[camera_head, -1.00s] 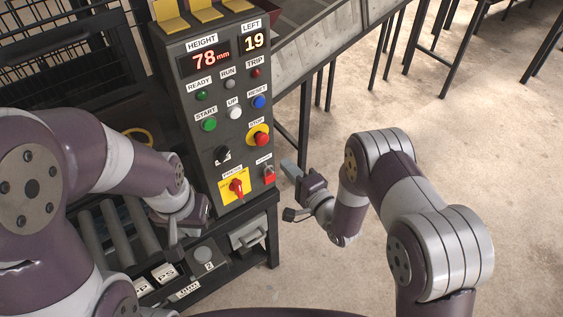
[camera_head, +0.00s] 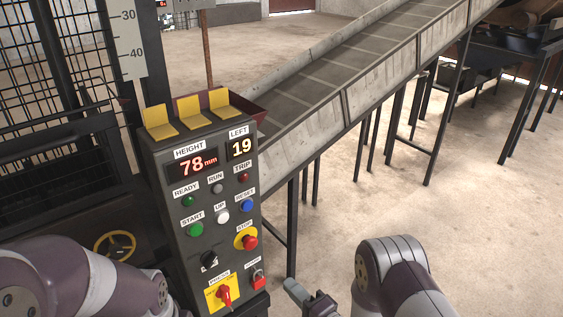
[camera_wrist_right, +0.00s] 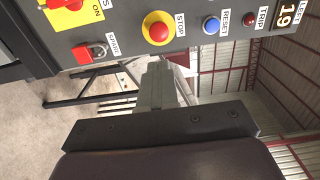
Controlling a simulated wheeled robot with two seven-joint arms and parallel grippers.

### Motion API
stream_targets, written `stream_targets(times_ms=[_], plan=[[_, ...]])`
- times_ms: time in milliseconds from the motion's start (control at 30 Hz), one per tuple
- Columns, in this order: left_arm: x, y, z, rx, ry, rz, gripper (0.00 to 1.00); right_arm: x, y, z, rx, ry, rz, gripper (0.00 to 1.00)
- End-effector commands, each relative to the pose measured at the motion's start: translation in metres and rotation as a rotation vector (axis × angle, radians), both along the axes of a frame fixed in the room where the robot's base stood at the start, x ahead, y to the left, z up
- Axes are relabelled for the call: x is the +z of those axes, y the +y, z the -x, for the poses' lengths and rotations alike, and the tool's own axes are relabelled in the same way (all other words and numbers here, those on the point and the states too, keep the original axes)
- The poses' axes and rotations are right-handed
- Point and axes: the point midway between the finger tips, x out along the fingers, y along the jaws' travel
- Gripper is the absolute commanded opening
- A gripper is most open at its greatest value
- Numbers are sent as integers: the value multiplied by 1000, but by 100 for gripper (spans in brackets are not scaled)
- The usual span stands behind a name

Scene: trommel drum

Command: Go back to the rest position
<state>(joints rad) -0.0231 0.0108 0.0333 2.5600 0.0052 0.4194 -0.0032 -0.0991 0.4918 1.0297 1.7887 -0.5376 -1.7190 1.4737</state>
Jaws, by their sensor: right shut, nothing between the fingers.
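My right gripper (camera_head: 297,291) is at the bottom of the head view, in front of and to the right of the control panel (camera_head: 163,153). In the right wrist view its fingers (camera_wrist_right: 158,88) are together with nothing between them, just below the panel's red stop button (camera_wrist_right: 159,32) in the picture. No contact with the panel is clear. My left arm comes in at the lower left of the head view; its gripper is out of the picture.
The panel shows HEIGHT 78 mm and LEFT 19. A red rotary switch (camera_head: 224,295) and a red padlock-like part (camera_head: 257,279) sit low on it. A conveyor (camera_head: 375,75) on dark legs runs behind. The concrete floor at right is open.

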Motion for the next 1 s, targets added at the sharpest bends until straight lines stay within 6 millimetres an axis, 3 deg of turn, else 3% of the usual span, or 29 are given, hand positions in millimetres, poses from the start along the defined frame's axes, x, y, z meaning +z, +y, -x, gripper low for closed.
stream_targets(times_ms=[67,167,233,300,367,433,533,600,733,1000], plan=[[0,0,0,0,0,0,0,-13,0,1,5,-2,111,0],[0,0,0,0,0,0,0,-72,-12,15,38,117,483,0],[0,0,0,0,0,0,0,-103,-36,28,116,229,817,0],[0,0,0,0,0,0,0,-111,-67,48,243,349,1118,0],[0,0,0,0,0,0,0,-100,-94,72,381,459,1309,0],[0,0,0,0,0,0,0,-73,-117,105,555,576,1444,0],[0,0,0,0,0,0,0,-19,-133,152,757,692,1491,0],[0,0,0,0,0,0,0,16,-135,172,790,719,1470,0],[0,0,0,0,0,0,0,51,-136,158,670,649,1474,0],[0,0,0,0,0,0,0,56,-137,153,649,634,1478,0]])
